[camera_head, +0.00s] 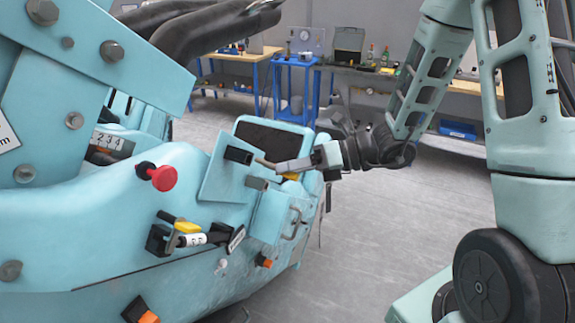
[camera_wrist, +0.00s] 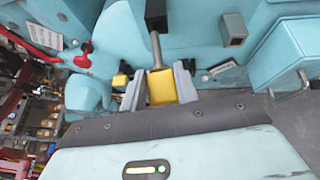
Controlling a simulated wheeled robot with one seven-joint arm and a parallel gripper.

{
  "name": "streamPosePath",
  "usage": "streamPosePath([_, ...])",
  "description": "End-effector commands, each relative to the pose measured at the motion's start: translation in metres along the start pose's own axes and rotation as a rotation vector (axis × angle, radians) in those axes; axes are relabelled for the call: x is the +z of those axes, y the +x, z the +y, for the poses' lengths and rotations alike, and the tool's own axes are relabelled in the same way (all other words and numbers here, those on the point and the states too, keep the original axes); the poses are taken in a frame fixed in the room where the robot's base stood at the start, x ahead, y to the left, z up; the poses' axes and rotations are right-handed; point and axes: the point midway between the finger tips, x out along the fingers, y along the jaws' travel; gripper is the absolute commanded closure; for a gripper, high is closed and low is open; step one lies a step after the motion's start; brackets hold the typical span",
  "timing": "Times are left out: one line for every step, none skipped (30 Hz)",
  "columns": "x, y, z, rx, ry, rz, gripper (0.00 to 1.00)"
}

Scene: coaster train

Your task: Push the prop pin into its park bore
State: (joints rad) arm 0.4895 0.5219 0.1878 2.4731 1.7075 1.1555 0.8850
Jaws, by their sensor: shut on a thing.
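The prop pin is a grey rod with a yellow grip, held in my gripper (camera_wrist: 160,88). The grip (camera_wrist: 161,87) lies between the two grey fingers, and the rod (camera_wrist: 155,50) points away from them. In the head view, my gripper (camera_head: 300,164) is at the right of the blue car's side panel, and a little yellow shows below it. Two square sockets stick out of this panel: a dark upper one (camera_head: 238,155) and a grey lower one (camera_head: 257,183). The wrist view shows a dark-mouthed socket (camera_wrist: 233,29) right of the rod. I cannot tell which is the park bore.
A red knob (camera_head: 162,177) and a yellow-tipped lever (camera_head: 187,227) project from the car left of the sockets. A bent handle (camera_head: 292,223) is below my gripper. Blue-framed workbenches stand at the back. Grey floor is open right of the car.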

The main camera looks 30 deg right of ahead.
Motion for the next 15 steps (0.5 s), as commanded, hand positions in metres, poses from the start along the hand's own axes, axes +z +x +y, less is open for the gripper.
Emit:
streamPosePath([-0.0006,-0.002,0.0004,0.0,0.0,-0.001,0.97])
streamPosePath([-0.0011,-0.0029,0.0006,0.0,0.0,0.0,0.97])
streamPosePath([-0.0017,-0.004,0.0008,0.0,-0.001,-0.001,0.97])
streamPosePath([-0.002,-0.0047,0.0009,0.0,-0.001,-0.001,0.97])
streamPosePath([-0.0023,-0.0053,0.0009,0.0,-0.001,-0.001,0.97])
streamPosePath([-0.0026,-0.0059,0.001,0.0,-0.001,-0.001,0.97])
streamPosePath([-0.0028,-0.0062,0.001,0.0,-0.001,-0.001,0.97])
streamPosePath([-0.003,-0.0064,0.0011,0.0,-0.001,-0.001,0.97])
streamPosePath([-0.0031,-0.0065,0.0011,0.001,-0.001,-0.001,0.97])
streamPosePath([-0.0031,-0.0066,0.0011,0.001,-0.001,-0.001,0.97])
streamPosePath([-0.0032,-0.0065,0.0011,0.001,-0.001,-0.001,0.97])
streamPosePath([-0.0032,-0.0065,0.0011,0.001,-0.001,-0.001,0.97])
streamPosePath([-0.0032,-0.0065,0.0011,0.001,-0.001,-0.001,0.97])
streamPosePath([-0.0032,-0.0065,0.0011,0.001,-0.001,-0.001,0.97])
streamPosePath([-0.003,-0.0064,0.0012,0.001,-0.001,-0.001,0.97])
